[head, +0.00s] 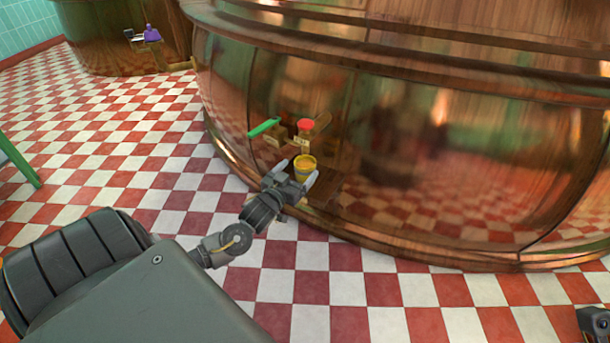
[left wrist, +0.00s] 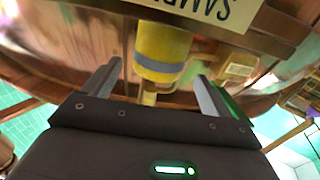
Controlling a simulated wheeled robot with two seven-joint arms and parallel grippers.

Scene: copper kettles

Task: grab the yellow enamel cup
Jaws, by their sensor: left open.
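The yellow enamel cup (head: 305,166) stands upright on a small wooden shelf (head: 326,188) at the side of the big copper kettle. In the left wrist view the yellow cup (left wrist: 162,44) has a grey band and appears ahead of the jaws, between the lines of the two fingers. My left gripper (head: 294,176) is open, close in front of the cup, with a finger toward each side; I cannot tell whether either touches it. The left wrist view also shows the open left gripper (left wrist: 157,83). My right gripper's fingers do not show.
A green-handled item (head: 264,127) and a red-topped item (head: 305,125) are just behind the cup by the kettle wall (head: 400,150). A sign (left wrist: 205,8) hangs close to the cup in the wrist view. The checkered floor (head: 110,130) is open at left.

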